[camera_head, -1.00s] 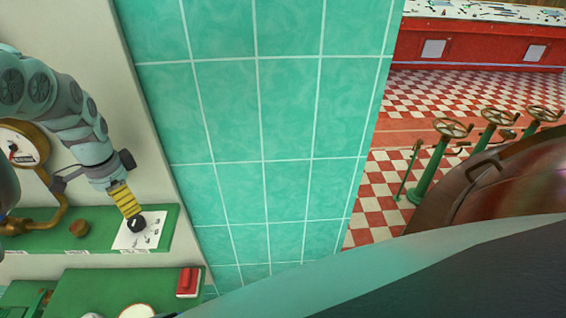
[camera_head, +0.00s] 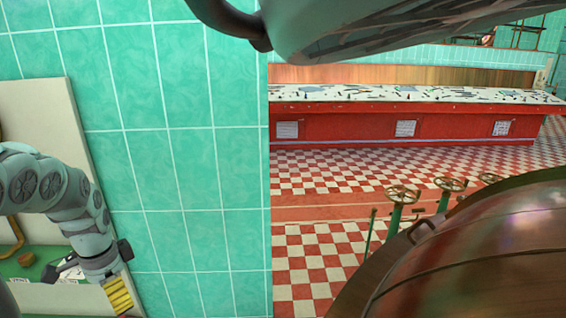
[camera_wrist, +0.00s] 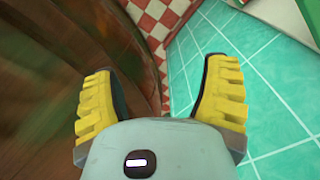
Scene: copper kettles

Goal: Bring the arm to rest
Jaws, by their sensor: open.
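My gripper (camera_head: 120,297) is at the lower left of the head view, on the end of my bent grey-green arm. Its yellow ribbed fingers point down, in front of the teal tiles. In the wrist view both fingers of my gripper (camera_wrist: 160,68) stand wide apart with nothing between them. The gripper is open and empty. Past the fingers are a brown curved surface (camera_wrist: 60,45), a strip of red and white floor, and teal tiles (camera_wrist: 265,85).
A pale panel (camera_head: 45,115) with a green shelf is at far left, partly behind my arm. A copper kettle (camera_head: 480,255) fills the lower right, with green-posted handwheels (camera_head: 402,195) behind it. Checkered floor (camera_head: 330,180) leads to a red counter (camera_head: 350,128).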

